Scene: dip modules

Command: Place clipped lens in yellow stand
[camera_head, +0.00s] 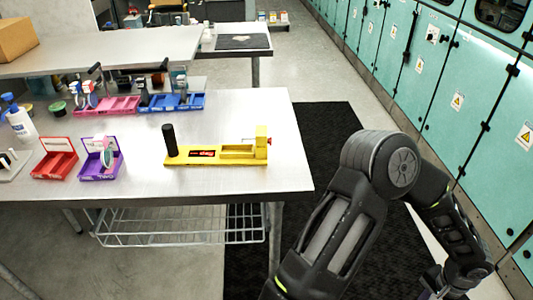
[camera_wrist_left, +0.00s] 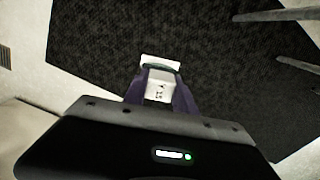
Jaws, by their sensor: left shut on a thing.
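The yellow stand (camera_head: 215,154) lies flat on the near table, with a black upright post at its left end and a red knob at its right end. My left gripper (camera_wrist_left: 160,88) is shut on a small white piece (camera_wrist_left: 160,62) with a pale rim and dark marks, apparently the clipped lens. It is held above a black floor mat, away from the stand. The left gripper is not clearly seen in the head view. An arm, apparently my right, bends down at the lower right; its gripper (camera_head: 436,284) is partly cut off and its fingers are unclear.
A purple tray (camera_head: 100,173) holding a round lens-like piece and a red tray (camera_head: 53,171) stand left of the stand. Pink (camera_head: 110,106) and blue (camera_head: 172,104) trays are behind. Teal cabinets (camera_head: 480,90) line the right. The tabletop right of the stand is clear.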

